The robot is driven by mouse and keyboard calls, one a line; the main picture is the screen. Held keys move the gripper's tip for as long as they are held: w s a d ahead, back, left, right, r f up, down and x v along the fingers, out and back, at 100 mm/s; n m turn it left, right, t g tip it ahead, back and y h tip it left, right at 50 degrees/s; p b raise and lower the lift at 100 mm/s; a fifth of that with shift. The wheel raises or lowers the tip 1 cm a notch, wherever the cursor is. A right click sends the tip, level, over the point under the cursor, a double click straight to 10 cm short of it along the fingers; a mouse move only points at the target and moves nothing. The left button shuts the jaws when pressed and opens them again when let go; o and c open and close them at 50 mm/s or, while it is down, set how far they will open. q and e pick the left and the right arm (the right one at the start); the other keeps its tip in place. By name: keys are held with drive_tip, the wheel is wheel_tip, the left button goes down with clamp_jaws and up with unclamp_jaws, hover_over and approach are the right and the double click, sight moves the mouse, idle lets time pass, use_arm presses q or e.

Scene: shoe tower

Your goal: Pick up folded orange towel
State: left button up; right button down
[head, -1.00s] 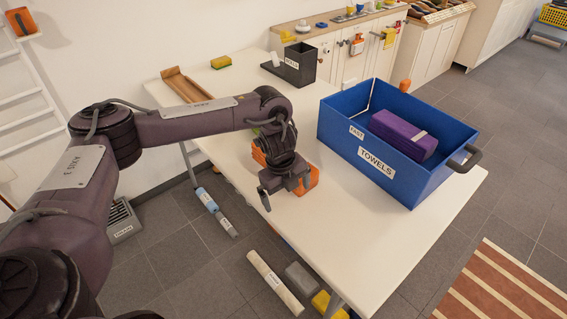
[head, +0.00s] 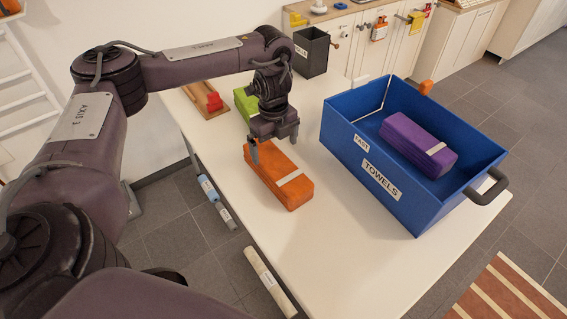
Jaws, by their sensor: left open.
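The folded orange towel (head: 277,174) lies on the white table, with a pale band around it. My left gripper (head: 274,153) is open and points down at the towel's far end. Its fingers look close to the towel; I cannot tell whether they touch it. The blue bin (head: 386,196) labelled TOWELS stands on the table to the right. A folded purple towel (head: 418,143) with a pale band lies inside it. My right gripper is not in view.
A green folded thing (head: 243,103) lies behind my left gripper. A wooden tray (head: 205,99) with a red thing and a dark open box (head: 311,52) are at the back. The white table (head: 335,250) is clear in front.

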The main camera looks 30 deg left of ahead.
sight(276, 162)
use_arm(q)
drive_tip(key=f, duration=0.1)
drive_tip(key=s+f, duration=0.1)
drive_tip(key=f, duration=0.1)
drive_tip(key=shift+d+b, duration=0.1)
drive_tip(key=shift+b, duration=0.25)
drive_tip(key=f, duration=0.3)
drive_tip(key=shift+w+d+f+p, duration=0.15)
drive_tip(key=shift+w+f+p, duration=0.05)
drive_tip(key=shift+w+p, duration=0.2)
drive_tip(key=shift+f, duration=0.15)
drive_tip(key=c, duration=1.1)
drive_tip(key=shift+c, duration=0.2)
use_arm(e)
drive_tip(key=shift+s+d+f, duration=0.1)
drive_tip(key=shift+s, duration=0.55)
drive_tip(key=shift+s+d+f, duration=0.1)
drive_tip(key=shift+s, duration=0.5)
